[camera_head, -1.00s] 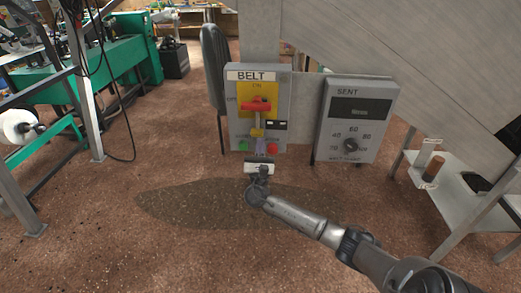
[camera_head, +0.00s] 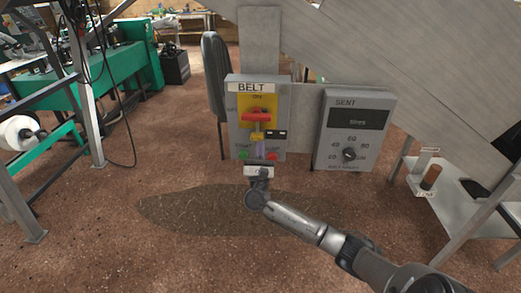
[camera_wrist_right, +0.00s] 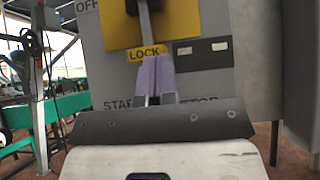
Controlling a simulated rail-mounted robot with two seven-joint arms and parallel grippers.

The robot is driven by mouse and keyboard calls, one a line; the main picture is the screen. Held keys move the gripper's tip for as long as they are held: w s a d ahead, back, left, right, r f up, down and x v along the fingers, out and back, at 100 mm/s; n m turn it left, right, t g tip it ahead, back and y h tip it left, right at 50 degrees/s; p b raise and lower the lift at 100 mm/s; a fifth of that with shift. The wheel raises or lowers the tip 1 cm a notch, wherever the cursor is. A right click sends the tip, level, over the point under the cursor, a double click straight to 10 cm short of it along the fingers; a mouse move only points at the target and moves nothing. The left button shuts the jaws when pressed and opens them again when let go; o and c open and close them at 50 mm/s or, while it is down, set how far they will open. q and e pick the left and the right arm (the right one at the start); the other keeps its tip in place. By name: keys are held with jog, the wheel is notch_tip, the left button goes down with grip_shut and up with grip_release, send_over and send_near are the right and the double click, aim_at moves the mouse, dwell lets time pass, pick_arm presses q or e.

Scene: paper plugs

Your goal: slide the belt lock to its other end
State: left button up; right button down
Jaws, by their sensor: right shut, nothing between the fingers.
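The grey belt control box (camera_head: 235,120) stands upright, with a BELT label, a yellow plate (camera_head: 270,103) and a red handle (camera_head: 257,116). A small yellow LOCK tag (camera_head: 257,136) sits below the handle; it also shows in the right wrist view (camera_wrist_right: 147,53). A grey stem runs up from behind my fingertips there. My right gripper (camera_head: 261,146) points up at the box, just below the LOCK tag. Its lilac fingers (camera_wrist_right: 154,66) are shut with nothing between them. Whether they touch the lock, I cannot tell. The lock slider itself is not clear. My left gripper is out of view.
A green button (camera_head: 243,153) and a red button (camera_head: 272,156) flank my fingers closely. A second box with a dial (camera_head: 350,155) stands to the right. A metal side table (camera_head: 470,215) is at far right, a chair (camera_head: 214,80) behind. The floor in front is clear.

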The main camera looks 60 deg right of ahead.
jog(key=w+d+f+b+v, duration=0.1)
jog(key=d+f+b+v, duration=0.1)
jog(key=v, duration=1.1)
